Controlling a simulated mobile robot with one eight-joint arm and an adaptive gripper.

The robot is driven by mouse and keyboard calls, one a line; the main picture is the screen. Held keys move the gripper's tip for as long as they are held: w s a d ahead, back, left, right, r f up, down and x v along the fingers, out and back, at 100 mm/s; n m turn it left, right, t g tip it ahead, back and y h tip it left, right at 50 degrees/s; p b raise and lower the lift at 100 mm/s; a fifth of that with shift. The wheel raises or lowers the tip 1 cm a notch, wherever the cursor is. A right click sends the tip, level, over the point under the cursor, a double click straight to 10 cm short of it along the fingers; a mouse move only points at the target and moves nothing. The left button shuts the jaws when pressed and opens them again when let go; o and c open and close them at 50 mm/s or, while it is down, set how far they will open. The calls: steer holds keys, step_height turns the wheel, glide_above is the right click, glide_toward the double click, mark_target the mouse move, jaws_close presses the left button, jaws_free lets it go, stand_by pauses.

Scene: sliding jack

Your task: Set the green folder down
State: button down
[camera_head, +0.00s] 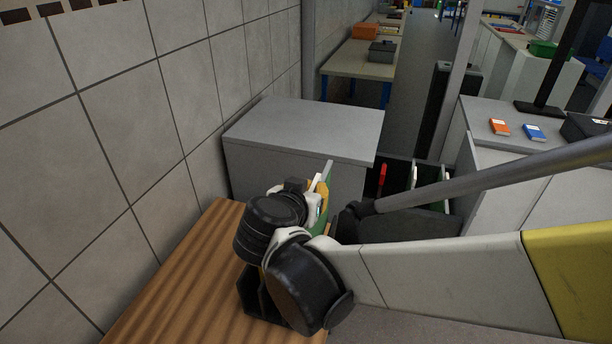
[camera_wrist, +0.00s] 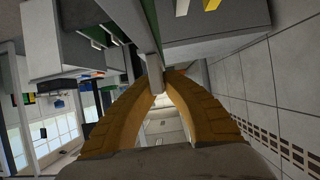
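My gripper (camera_head: 322,192), with yellow fingers, is partly hidden behind my own wrist in the head view. A thin upright folder with a green face and a pale edge (camera_head: 328,172) stands at the fingertips, in front of the grey cabinet. In the wrist view the two curved yellow fingers (camera_wrist: 160,77) come together on the folder, which shows nearly edge-on as a grey slab (camera_wrist: 150,40). The gripper is shut on it. Most of the folder's green face is hidden.
A wooden surface (camera_head: 185,285) lies below my wrist, beside the tiled wall. The grey cabinet (camera_head: 300,125) has a clear top. An open dark drawer or bin (camera_head: 430,222) to the right holds upright items, one red (camera_head: 382,176).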

step_height(320, 180, down, 11)
steer(key=b, duration=0.4)
steer(key=shift+f, duration=0.1)
steer(key=c, duration=1.6)
jaws_free()
steer(key=shift+c, duration=0.2)
steer(key=p+v, duration=0.4)
steer(key=v, duration=0.8)
steer(key=s+d+n+g+y, duration=0.1)
steer(key=s+d, duration=0.1)
steer(key=d, duration=0.4)
steer(key=s+d+r+n+g+y, duration=0.1)
steer(key=s+d+g+y, duration=0.1)
steer(key=d, duration=0.4)
steer(key=s+d+n+g+y, duration=0.1)
steer(key=s+d+n, duration=0.1)
steer(key=d, duration=0.5)
steer(key=shift+s+d+r+g, duration=0.1)
steer(key=shift+s+r+g, duration=0.1)
steer(key=shift+s, duration=0.2)
steer(key=shift+s+r+g, duration=0.15)
steer(key=shift+s+g, duration=0.05)
steer(key=shift+s, duration=0.25)
